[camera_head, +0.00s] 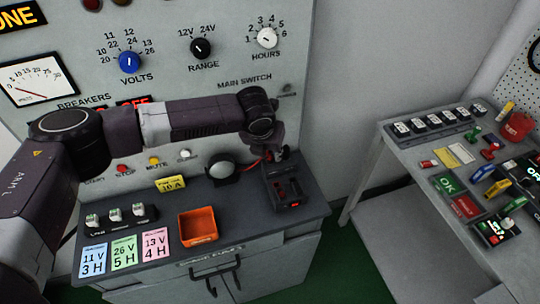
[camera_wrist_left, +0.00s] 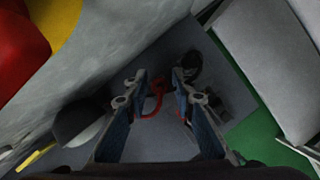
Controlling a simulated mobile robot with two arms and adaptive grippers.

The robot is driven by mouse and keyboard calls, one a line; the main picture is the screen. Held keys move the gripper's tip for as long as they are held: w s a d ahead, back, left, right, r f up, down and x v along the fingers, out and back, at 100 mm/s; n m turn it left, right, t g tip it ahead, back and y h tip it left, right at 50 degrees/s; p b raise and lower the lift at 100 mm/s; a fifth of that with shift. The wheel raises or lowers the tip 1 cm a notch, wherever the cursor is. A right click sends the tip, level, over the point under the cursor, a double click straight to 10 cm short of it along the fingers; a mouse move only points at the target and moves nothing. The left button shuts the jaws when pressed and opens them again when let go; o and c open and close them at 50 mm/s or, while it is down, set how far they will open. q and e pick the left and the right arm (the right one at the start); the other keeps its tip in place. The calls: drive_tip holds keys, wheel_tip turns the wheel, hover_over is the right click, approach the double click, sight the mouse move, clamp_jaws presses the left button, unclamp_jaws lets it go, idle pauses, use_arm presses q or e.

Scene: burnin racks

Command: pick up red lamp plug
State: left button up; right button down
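My left gripper (camera_head: 274,155) is above the back of a dark socket box (camera_head: 290,206) at the right end of the cabinet top. In the left wrist view my left gripper (camera_wrist_left: 161,76) has its two fingers apart, with a gap between the tips. A curved red lead (camera_wrist_left: 157,98) shows in that gap, below the fingers; it looks untouched. A bit of red (camera_head: 256,163) also shows beside the gripper in the head view. The plug body itself is not clear, partly hidden by the fingers. My right gripper is not in view.
A round lamp (camera_head: 221,168) stands left of the box. An orange bin (camera_head: 198,226), coloured cards (camera_head: 124,252) and small white-topped modules (camera_head: 115,215) are on the cabinet top. The control panel (camera_head: 200,80) rises behind. A side table (camera_head: 400,150) with many parts stands at right.

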use_arm(q)
clamp_jaws()
wheel_tip(320, 180, up, 20)
drive_tip(key=b, duration=0.4)
idle(0.4)
